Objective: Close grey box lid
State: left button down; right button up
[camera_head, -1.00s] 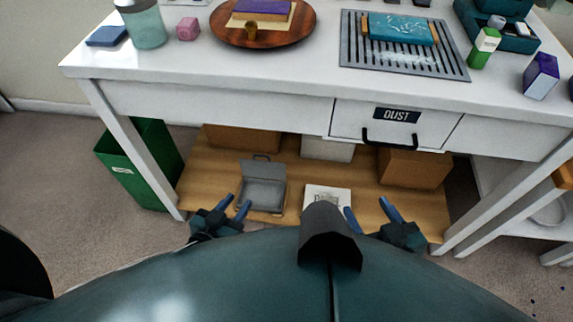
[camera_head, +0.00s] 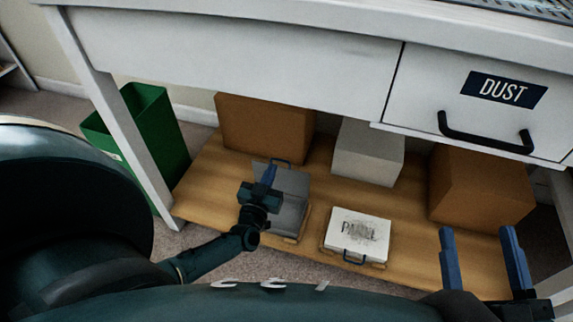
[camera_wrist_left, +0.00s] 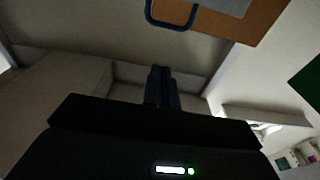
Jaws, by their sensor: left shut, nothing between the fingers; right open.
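The grey box (camera_head: 292,218) sits on the wooden lower shelf under the bench. Its lid (camera_head: 294,183) stands open, raised at the back, with a blue handle at its top edge. The handle also shows at the top of the left wrist view (camera_wrist_left: 170,27). My left gripper (camera_head: 269,170) is shut and empty, in front of the lid's left part, hiding some of the lid and box; I cannot tell whether it touches. In the left wrist view its fingers (camera_wrist_left: 162,72) are together, apart from the handle. My right gripper (camera_head: 478,232) is open and empty at lower right.
A white labelled box (camera_head: 358,236) sits right of the grey box. Brown boxes (camera_head: 262,130) (camera_head: 480,190) and a pale box (camera_head: 368,152) stand behind on the shelf. A green bin (camera_head: 150,130) is left. The bench front with the DUST drawer (camera_head: 490,100) overhangs the shelf.

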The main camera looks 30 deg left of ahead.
pick_arm(q)
jog(key=b+x, duration=0.3)
jog(key=x, duration=0.5)
jog(key=shift+w+a+b, duration=0.1)
jog(key=shift+w+b, duration=0.15)
jog(key=shift+b, duration=0.15)
jog(key=shift+s+d+f+b, duration=0.1)
jog(key=shift+s+f+b, duration=0.35)
jog(key=shift+f, duration=0.35)
jog(key=shift+s+d+f+b, duration=0.1)
jog(key=shift+s+f+b, duration=0.25)
jog(key=shift+f+b, duration=0.3)
pick_arm(e)
notch_tip(320, 180, up, 7)
jog(key=n+t+y, duration=0.1)
jog(key=n+y, duration=0.6)
jog(key=shift+d+r+n, duration=0.15)
jog(key=shift+d+n, duration=0.15)
jog(key=shift+d, duration=0.1)
pick_arm(q)
jog(key=shift+s, duration=0.1)
pick_arm(e)
jog(key=shift+w, duration=0.1)
